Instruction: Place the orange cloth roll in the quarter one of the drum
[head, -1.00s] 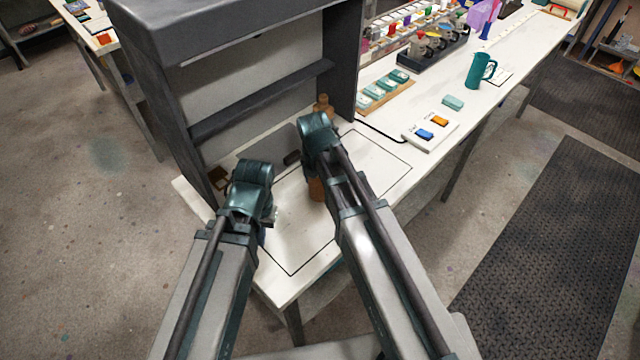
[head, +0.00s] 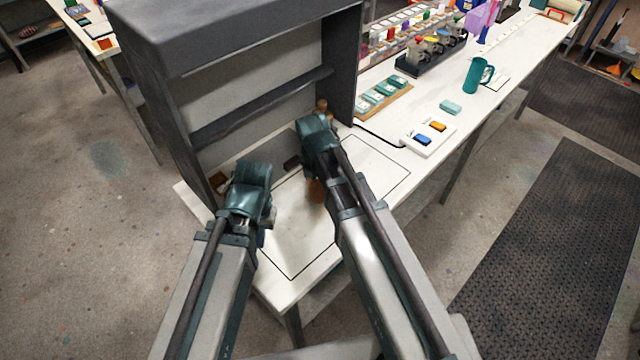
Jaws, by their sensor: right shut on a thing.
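My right gripper (head: 312,172) is over the framed area of the white bench, seen mostly from behind. It is shut on an orange-brown thing (head: 316,191) whose lower part shows below it; my arm hides the rest, so I cannot tell whether this is the orange cloth roll. My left gripper (head: 266,214) is to the left, low near the bench's left part. Its fingers are mostly hidden, and I cannot tell its opening. I cannot make out the drum or its quarters.
A dark grey hood (head: 235,45) stands over the bench (head: 300,255). A brown bottle-like thing (head: 322,105) is behind my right gripper. To the right are a white tray (head: 421,145) with blue and orange pieces, a teal block (head: 450,107) and a teal jug (head: 474,76).

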